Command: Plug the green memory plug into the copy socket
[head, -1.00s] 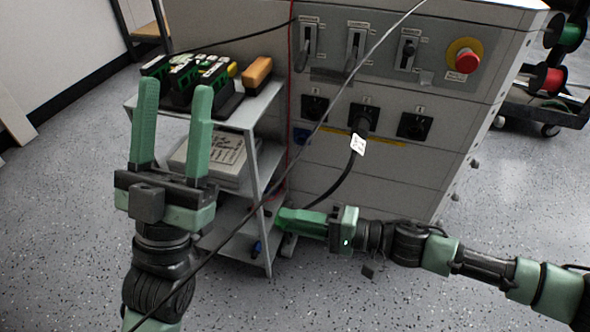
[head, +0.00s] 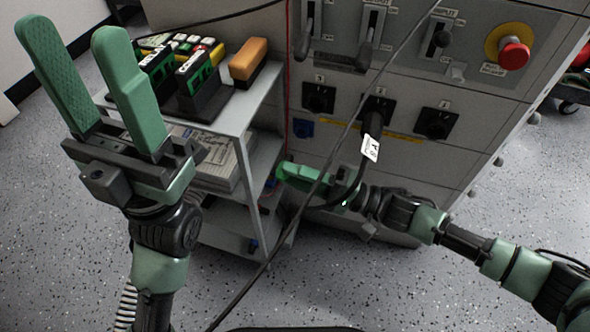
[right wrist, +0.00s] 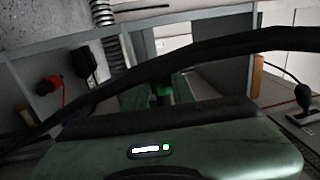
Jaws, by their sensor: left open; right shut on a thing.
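My right gripper (head: 284,170) is low in front of the cabinet, beside the cart, pointing left.
A grey cart (head: 228,118) carries black-and-green devices (head: 196,82) and an orange-brown block (head: 249,62). Papers (head: 215,160) lie on its shelf. A thick black cable with a white tag (head: 370,148) hangs near my right gripper. A red emergency button (head: 513,54) is on the cabinet (head: 455,170).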

